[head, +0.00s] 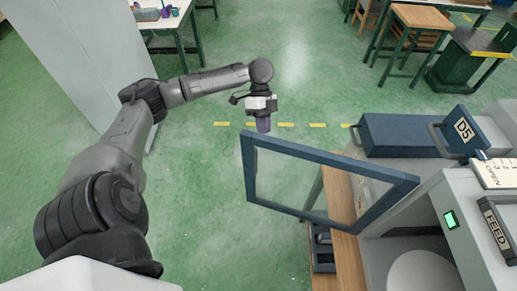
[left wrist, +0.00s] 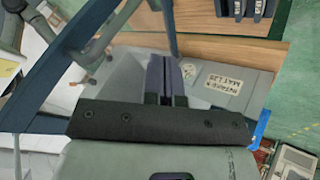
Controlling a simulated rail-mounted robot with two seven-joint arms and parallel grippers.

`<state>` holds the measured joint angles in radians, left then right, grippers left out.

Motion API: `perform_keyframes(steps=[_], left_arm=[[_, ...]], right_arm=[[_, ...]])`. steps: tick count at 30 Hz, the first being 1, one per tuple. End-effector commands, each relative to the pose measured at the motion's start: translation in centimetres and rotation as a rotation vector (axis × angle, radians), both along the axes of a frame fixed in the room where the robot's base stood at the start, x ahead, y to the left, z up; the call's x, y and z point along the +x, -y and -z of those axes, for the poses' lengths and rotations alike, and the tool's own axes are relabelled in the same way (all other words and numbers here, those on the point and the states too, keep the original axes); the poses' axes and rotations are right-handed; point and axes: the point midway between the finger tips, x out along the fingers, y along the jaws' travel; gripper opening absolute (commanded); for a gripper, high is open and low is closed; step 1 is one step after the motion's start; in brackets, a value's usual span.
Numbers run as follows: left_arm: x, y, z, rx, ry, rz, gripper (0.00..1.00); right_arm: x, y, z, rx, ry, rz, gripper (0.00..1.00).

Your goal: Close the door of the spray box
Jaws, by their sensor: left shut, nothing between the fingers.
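The spray box (head: 460,205) is a pale grey housing at the right of the head view, with a dark opening in its front. Its door (head: 318,156) is a blue frame around a clear pane. The door stands open, swung out to the left from the box's front edge. My left gripper (head: 264,125) points down just beyond the door's free left end; I cannot tell whether it touches the frame. Its fingers (left wrist: 166,78) are shut and empty in the left wrist view, where a blue bar, apparently the door frame (left wrist: 62,68), crosses the left side. My right gripper is not in view.
A blue drawer-like case (head: 400,136) with a handle and a D5 label sits behind the door. A wooden bench top (head: 345,215) runs under it. A round pale disc (head: 420,272) shows in the box opening. Green floor left of the door is clear.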

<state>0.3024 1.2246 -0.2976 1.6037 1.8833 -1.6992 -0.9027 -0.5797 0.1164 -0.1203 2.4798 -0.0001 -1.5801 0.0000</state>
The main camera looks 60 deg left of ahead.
Motion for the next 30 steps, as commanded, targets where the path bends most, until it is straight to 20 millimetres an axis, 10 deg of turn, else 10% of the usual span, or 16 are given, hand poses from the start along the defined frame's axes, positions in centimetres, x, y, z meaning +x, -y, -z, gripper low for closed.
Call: perform_keyframes(steps=[7,30], left_arm=[[-0.9,2.8,4.0,-0.001,-0.002,0.003,0.0],[-4.1,4.9,3.7,0.001,0.001,-0.001,0.0]], right_arm=[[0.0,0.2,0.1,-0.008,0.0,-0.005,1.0],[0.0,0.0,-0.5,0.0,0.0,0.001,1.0]])
